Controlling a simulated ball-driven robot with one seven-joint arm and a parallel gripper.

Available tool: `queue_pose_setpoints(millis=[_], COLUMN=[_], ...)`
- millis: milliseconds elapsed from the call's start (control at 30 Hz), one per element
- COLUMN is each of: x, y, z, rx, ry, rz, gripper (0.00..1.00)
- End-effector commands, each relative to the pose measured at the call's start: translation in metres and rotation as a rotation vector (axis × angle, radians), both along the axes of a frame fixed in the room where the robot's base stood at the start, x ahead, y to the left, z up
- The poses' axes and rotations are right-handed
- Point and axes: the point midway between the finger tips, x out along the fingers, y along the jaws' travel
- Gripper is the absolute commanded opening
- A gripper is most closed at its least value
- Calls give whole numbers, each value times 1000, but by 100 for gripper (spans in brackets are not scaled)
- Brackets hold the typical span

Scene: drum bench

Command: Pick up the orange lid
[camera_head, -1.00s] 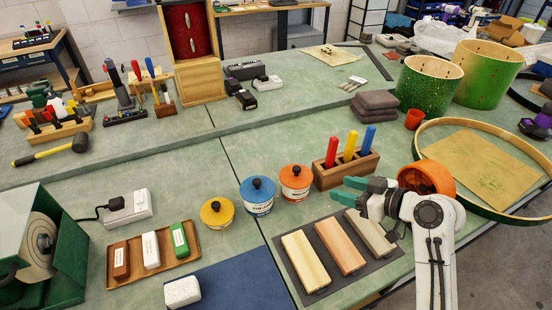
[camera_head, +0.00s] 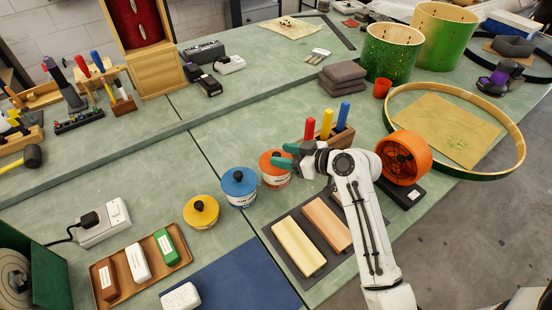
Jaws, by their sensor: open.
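The orange lid (camera_head: 267,158) sits on a small round white-labelled pot (camera_head: 275,180), beside the blue-lidded pot (camera_head: 239,188). My gripper (camera_head: 280,154), with teal fingers, reaches in from the right over the orange lid. Its fingers are apart, and they cover the lid's right part and its knob. I cannot tell whether the fingers touch the lid.
A low yellow lidded pot (camera_head: 201,213) stands in front left. A wooden block (camera_head: 342,140) with red, yellow and blue handles stands close behind my gripper.

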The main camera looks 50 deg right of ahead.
Motion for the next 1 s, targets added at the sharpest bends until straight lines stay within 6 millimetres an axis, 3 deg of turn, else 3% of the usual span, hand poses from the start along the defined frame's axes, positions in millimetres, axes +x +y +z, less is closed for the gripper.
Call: queue_pose_setpoints(millis=[200,533,1000], x=[27,32,32], y=[4,4,4], z=[-10,-14,-14], rx=[0,-1,0], ry=[-1,-1,-1], rz=[1,0,0], gripper=[51,50,6])
